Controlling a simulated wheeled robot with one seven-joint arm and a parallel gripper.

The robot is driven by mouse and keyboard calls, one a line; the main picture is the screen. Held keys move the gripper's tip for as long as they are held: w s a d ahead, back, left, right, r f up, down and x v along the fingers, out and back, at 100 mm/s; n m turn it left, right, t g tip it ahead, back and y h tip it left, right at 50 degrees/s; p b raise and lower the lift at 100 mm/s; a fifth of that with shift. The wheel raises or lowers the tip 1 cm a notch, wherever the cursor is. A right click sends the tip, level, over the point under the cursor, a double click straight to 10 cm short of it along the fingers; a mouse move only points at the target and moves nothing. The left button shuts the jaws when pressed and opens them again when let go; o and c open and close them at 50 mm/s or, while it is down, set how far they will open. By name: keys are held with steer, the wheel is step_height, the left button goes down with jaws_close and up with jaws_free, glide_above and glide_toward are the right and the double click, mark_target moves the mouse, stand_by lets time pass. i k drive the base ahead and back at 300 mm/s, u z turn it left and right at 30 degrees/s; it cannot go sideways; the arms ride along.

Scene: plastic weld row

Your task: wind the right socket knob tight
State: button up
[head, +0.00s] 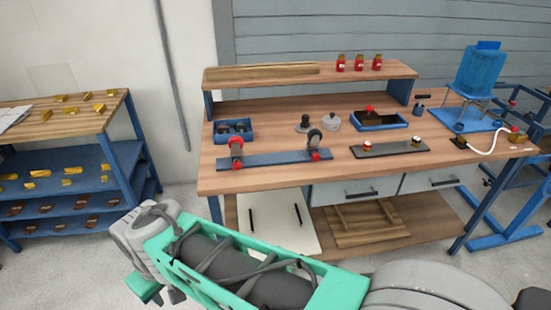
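A long blue strip (275,159) lies along the front of the wooden workbench (220,183). Two red and dark upright fittings stand on it, a left one (236,148) and a right one (315,141) with a dark round head. I cannot tell which of these is the socket knob, or how tight any is. My green and grey arm crosses the bottom of the view, apart from the bench. My gripper's fingers do not show.
A blue bin (234,131), grey round parts (331,122) and a blue tray (380,121) sit behind the strips. A raised shelf (340,77) holds red jars. A blue machine (474,68) with a white hose stands at the right. A blue rack (68,158) stands left, across open floor.

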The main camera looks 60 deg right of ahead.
mark_target(315, 157)
steer(key=u, duration=0.1)
steer(key=k, duration=0.3)
steer(key=z, duration=1.1)
steer(key=i, duration=0.5)
